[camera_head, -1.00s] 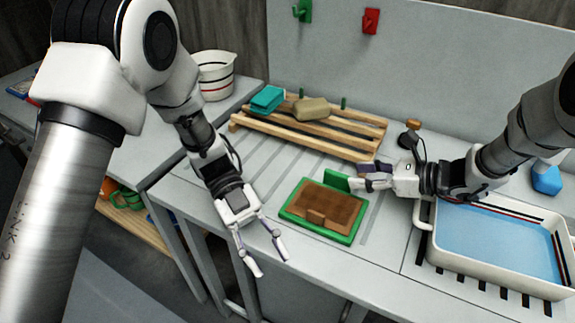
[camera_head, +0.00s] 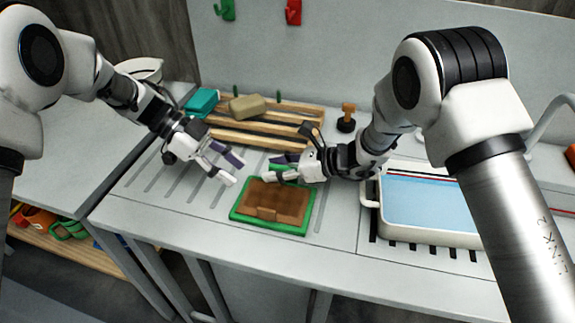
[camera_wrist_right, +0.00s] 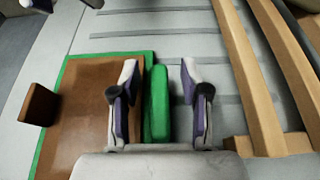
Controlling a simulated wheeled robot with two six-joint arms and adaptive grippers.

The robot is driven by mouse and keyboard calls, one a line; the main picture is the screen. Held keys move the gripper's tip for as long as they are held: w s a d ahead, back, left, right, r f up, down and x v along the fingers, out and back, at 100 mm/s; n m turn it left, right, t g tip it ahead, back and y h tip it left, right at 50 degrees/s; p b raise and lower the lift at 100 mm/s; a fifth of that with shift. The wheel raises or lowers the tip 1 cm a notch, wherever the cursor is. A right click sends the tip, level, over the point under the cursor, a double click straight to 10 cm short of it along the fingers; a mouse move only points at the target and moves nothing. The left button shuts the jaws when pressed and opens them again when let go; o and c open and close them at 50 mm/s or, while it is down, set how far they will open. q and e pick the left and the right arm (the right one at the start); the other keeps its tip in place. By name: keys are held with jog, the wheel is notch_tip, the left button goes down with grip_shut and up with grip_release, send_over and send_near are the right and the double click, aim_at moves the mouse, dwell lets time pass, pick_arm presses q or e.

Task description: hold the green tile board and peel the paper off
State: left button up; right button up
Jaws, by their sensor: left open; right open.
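The green tile board (camera_head: 238,217) lies flat on the counter with brown paper (camera_head: 287,198) over its face. A small brown tab (camera_head: 266,213) stands up at the paper's near edge; it also shows at the left in the right wrist view (camera_wrist_right: 38,104). The board's upright green grip (camera_wrist_right: 157,103) is at its far edge. My right gripper (camera_head: 275,168) is open, and its fingers stand on both sides of that grip in the right wrist view (camera_wrist_right: 160,92). My left gripper (camera_head: 236,169) is open and empty above the counter, left of the board's far corner.
A wooden slatted rack (camera_head: 255,137) with a teal block (camera_head: 202,102) and a tan block (camera_head: 246,107) stands behind. A dark-based stamp-like tool (camera_head: 346,119) is right of it. A white tray of blue water (camera_head: 425,203) sits right of the board.

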aim_at(262, 209)
jog(key=shift+c, duration=0.4)
jog(key=shift+a, duration=0.1)
grip_shut()
pick_arm(q)
jog(key=shift+s+a, duration=0.2)
jog(key=shift+s, duration=0.1)
jog(key=shift+c, duration=0.4)
jog(key=s+a+h, duration=0.2)
jog(key=s, duration=0.2)
pick_arm(e)
jog(key=shift+a, duration=0.1)
pick_arm(q)
jog(key=shift+g, duration=0.3)
jog(key=x, duration=1.1)
jog(key=shift+w+d+f, duration=0.15)
jog(key=shift+w+f, duration=0.15)
jog(key=shift+w, duration=0.05)
jog(key=shift+d, duration=0.2)
pick_arm(e)
jog(key=shift+d, duration=0.2)
pick_arm(q)
grip_shut()
pick_arm(e)
jog(key=shift+a, duration=0.1)
